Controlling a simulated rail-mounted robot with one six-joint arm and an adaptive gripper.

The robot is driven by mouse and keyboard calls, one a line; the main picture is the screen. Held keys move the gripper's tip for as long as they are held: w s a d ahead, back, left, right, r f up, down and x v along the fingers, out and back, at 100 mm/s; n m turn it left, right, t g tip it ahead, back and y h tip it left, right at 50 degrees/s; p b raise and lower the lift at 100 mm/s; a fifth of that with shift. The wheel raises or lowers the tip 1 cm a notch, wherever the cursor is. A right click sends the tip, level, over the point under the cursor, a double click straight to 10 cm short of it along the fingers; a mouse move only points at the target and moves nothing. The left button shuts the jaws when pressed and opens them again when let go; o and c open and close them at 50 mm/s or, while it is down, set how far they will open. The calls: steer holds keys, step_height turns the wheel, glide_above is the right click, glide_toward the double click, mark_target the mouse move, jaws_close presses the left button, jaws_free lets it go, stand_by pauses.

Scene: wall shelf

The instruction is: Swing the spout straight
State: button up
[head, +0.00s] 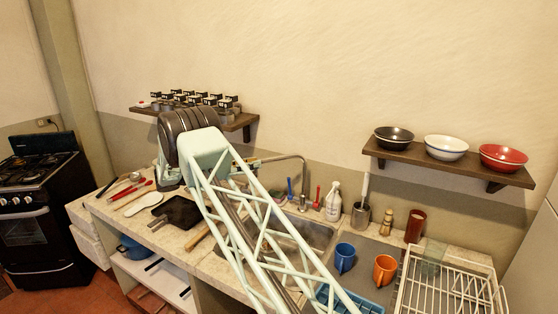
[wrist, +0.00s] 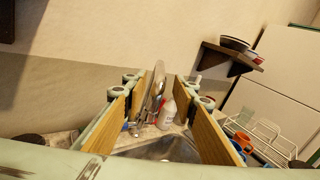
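The metal faucet spout (head: 292,157) arches over the sink (head: 312,234) at the wall, its free end pointing left toward my gripper. In the wrist view the spout (wrist: 157,82) shows in the gap between my two wood-faced fingers, seen nearly end-on. My gripper (wrist: 155,90) is open, with a clear gap on both sides of the spout. I cannot tell whether the spout's end is between the fingertips or just beyond them. In the head view my arm hides most of the gripper (head: 256,162) and part of the sink.
A white spray bottle (head: 333,203) stands right of the faucet, beside a utensil pot (head: 361,216). Blue (head: 344,257) and orange (head: 385,269) mugs and a white dish rack (head: 407,290) are at right. A shelf with bowls (head: 440,167) and a jar shelf (head: 240,122) hang above.

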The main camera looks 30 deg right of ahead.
mark_target(279, 159)
steer(key=d, duration=1.1)
steer(key=shift+s+d, duration=0.4)
jaws_close()
